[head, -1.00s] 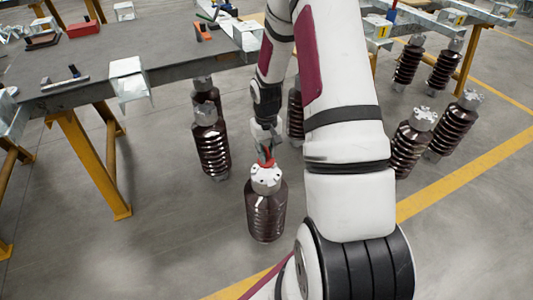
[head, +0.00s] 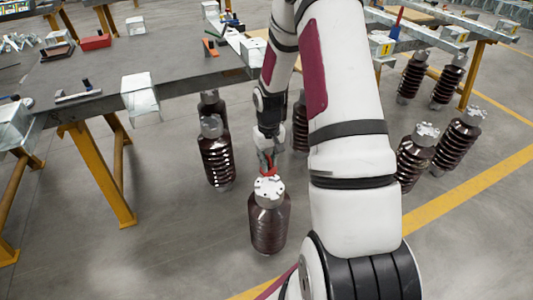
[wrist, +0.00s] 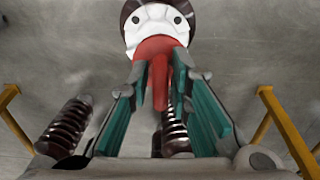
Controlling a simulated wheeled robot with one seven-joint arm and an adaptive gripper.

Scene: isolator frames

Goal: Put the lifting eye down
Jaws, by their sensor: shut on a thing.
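The red lifting eye (wrist: 154,80) is between the teal fingers of my gripper (wrist: 160,88) in the wrist view. My gripper is shut on it. In the head view my gripper (head: 267,160) points down, and a little of the red eye (head: 269,172) shows below it. The eye is right over the pale metal cap of a dark brown ribbed insulator (head: 268,228) that stands on the floor. The cap (wrist: 154,22) also shows beyond the eye in the wrist view. I cannot tell whether the eye touches the cap.
A grey-topped table (head: 185,60) with yellow legs stands behind and left, with a red box (head: 96,42) and small parts on it. Another insulator (head: 217,155) stands close behind-left; several more stand at right. Floor at the front left is clear.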

